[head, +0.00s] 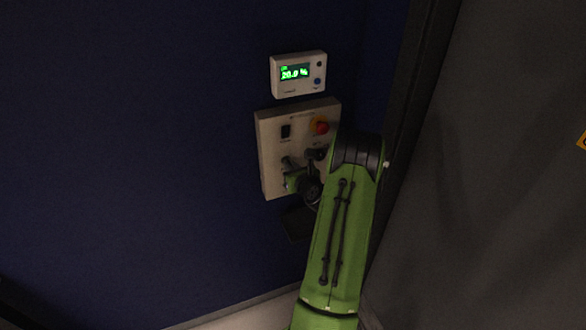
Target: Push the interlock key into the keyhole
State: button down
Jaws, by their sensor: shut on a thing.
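My green arm reaches up to a pale control panel on the dark blue wall. My gripper (292,172) is at the lower part of the panel (266,138), partly hidden by my own wrist. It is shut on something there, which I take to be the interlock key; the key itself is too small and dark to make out. The keyhole cannot be made out behind my gripper and wrist. I cannot tell whether the key touches the panel or is in the hole.
A white display unit (285,88) reading about 20.9 % in green hangs just above the panel. The panel carries a black switch (286,131) and a red button (321,127) on yellow. A dark frame (418,110) and grey surface (500,170) stand at right. The wall at left is clear.

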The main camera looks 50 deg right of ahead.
jog(key=shift+w+d, duration=0.15)
jog(key=shift+w, duration=0.2)
jog(key=c, duration=1.1)
grip_release()
jog(key=shift+c, duration=0.2)
jog(key=b+v, duration=0.3)
jog(key=v, duration=1.2)
jog(key=shift+s+r+b, duration=0.2)
jog(key=shift+s+b, duration=0.15)
jog(key=shift+b, duration=0.05)
jog(key=shift+w, duration=0.1)
